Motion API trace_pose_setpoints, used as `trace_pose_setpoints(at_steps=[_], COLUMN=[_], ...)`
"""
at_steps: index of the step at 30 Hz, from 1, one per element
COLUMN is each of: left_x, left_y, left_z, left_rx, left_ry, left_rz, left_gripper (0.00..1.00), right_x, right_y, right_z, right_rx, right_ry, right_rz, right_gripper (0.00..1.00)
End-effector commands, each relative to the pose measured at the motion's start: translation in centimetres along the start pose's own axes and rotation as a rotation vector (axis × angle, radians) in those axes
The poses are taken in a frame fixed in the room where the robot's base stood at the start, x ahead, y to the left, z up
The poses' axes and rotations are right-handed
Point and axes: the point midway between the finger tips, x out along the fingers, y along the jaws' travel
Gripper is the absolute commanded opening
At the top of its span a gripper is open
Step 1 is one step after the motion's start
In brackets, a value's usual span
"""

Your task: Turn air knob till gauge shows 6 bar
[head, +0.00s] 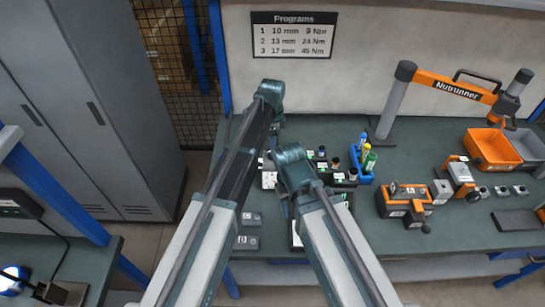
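I cannot make out an air knob or a pressure gauge in the head view. My two arms rise from the bottom and fold over at their elbows above the green workbench (340,240). They cover part of the bench and whatever lies behind them. Neither gripper can be made out; both seem hidden behind my arm links.
An orange Nutrunner tool (452,88) hangs on a grey post (393,104). A Programs sign (292,36) is behind; grey cabinets (95,110) stand left.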

Motion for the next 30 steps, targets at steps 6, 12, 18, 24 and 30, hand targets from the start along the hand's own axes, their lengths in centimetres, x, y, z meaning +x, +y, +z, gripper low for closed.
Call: trace_pose_setpoints(at_steps=[6,12,18,24,30], left_x=[3.0,3.3,3.2,3.2,3.2], left_y=[0.0,0.0,0.0,0.0,0.0], left_z=[0.0,0.0,0.0,0.0,0.0], left_rx=[0.0,0.0,0.0,0.0,0.0], left_ry=[0.0,0.0,0.0,0.0,0.0], left_rz=[0.0,0.0,0.0,0.0,0.0], left_gripper=[0.82,0.82,0.78,0.42,0.06], right_x=[3.0,3.3,3.2,3.2,3.2], right_y=[-0.3,-0.3,-0.3,-0.3,-0.3], right_z=[-0.2,-0.2,-0.2,-0.2,-0.2], right_rx=[0.001,0.001,0.001,0.001,0.001], right_ry=[0.0,0.0,0.0,0.0,0.0], right_rz=[0.0,0.0,0.0,0.0,0.0], right_gripper=[0.5,0.5,0.5,0.5,0.5])
